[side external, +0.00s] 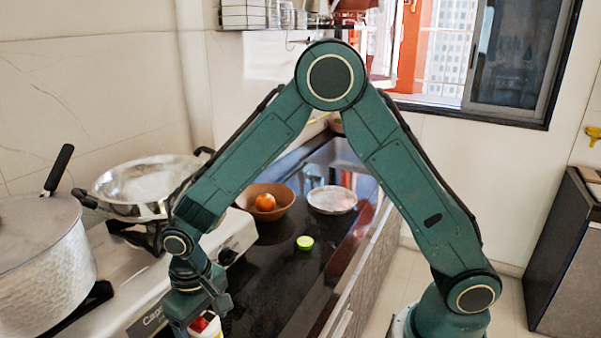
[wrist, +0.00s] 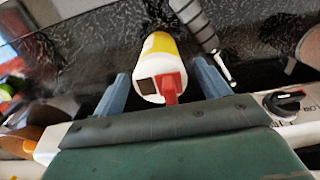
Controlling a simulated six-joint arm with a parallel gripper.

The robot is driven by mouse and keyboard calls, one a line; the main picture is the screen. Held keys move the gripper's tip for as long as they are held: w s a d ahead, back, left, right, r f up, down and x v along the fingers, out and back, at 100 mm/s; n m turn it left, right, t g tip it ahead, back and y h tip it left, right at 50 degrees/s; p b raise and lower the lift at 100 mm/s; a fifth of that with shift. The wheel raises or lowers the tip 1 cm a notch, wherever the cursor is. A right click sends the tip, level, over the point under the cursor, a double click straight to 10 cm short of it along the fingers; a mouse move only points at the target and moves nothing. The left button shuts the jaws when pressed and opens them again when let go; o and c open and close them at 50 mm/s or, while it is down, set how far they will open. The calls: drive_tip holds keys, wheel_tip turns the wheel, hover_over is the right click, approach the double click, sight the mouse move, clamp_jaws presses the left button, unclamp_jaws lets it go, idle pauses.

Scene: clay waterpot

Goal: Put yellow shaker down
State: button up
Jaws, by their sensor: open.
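The yellow shaker (wrist: 160,62) is in the wrist view, between the two blue-grey fingers of my gripper (wrist: 160,86). It has a yellow body, a white end with a dark square patch, and a red part. The fingers are spread on either side of it, with gaps visible between them and the shaker. In the side external view only a white and red piece of the shaker (side external: 207,328) shows at the bottom edge, below my gripper (side external: 205,308). My gripper hides the rest, and its contact with the counter cannot be seen.
The stove (side external: 135,300) with a large lidded pot (side external: 45,270) and a steel pan (side external: 145,183) is left of my gripper. A brown bowl (side external: 284,198) with an orange fruit, a pale dish (side external: 332,200) and a green round item (side external: 305,242) stand on the dark counter (side external: 275,275).

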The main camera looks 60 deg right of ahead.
drive_tip(key=shift+r, duration=0.1)
wheel_tip(320, 180, up, 12)
idle(0.7)
drive_tip(key=shift+r, duration=0.15)
idle(0.4)
